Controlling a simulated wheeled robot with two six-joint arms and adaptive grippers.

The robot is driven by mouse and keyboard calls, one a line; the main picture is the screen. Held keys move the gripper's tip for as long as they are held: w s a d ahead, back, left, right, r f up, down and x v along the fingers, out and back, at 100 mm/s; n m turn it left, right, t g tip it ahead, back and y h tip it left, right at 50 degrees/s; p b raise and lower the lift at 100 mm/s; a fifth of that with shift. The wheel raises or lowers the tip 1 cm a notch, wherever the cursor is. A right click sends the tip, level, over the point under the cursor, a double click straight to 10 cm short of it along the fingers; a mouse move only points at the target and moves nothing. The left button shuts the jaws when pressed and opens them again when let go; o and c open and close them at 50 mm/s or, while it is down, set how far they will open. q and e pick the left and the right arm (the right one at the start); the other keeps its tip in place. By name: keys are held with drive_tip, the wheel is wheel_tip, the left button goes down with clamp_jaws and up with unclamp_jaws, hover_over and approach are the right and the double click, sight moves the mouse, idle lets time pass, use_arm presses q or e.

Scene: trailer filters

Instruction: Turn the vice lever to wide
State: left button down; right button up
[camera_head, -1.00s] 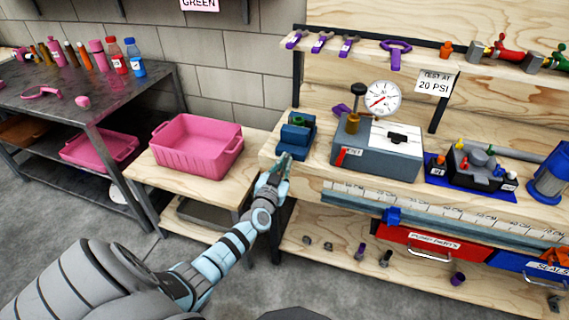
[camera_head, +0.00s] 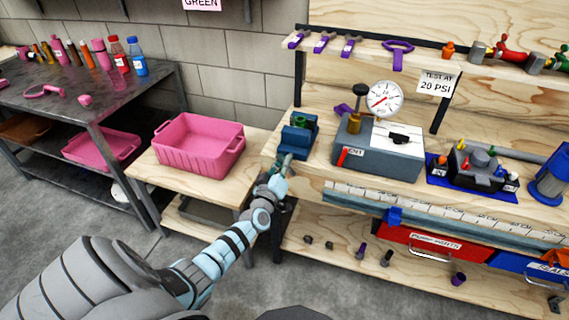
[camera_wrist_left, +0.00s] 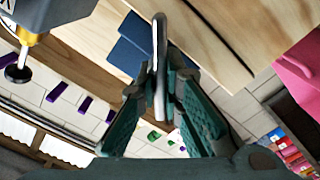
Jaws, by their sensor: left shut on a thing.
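The blue vice (camera_head: 297,138) sits at the left end of the wooden workbench, with a green part (camera_head: 298,123) between its jaws. In the left wrist view the vice's blue body (camera_wrist_left: 128,50) shows behind a grey metal lever (camera_wrist_left: 160,35). My left gripper (camera_head: 281,171) is at the vice's front, and its dark green fingers (camera_wrist_left: 160,88) are shut on the lever from both sides. The lever's far end sticks out beyond the fingertips. My right gripper is not in view.
A grey test box (camera_head: 378,150) with a dial gauge (camera_head: 384,98) stands right of the vice. A pink bin (camera_head: 199,145) stands on the lower wooden table to the left. The red drawer (camera_head: 436,244) is below the bench.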

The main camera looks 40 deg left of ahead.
use_arm(q)
drive_tip(key=n, duration=0.5)
drive_tip(key=shift+a+f+n+b, duration=0.1)
drive_tip(key=shift+f+n+b, duration=0.2)
drive_tip(key=shift+b, duration=0.1)
drive_tip(key=shift+s+f+n+b, duration=0.15)
drive_tip(key=shift+n+b, duration=0.2)
drive_tip(key=shift+n, duration=1.85)
drive_tip(key=c, duration=1.7)
unclamp_jaws()
drive_tip(key=shift+s, duration=0.15)
drive_tip(key=v, duration=1.1)
drive_tip(key=shift+s, duration=0.25)
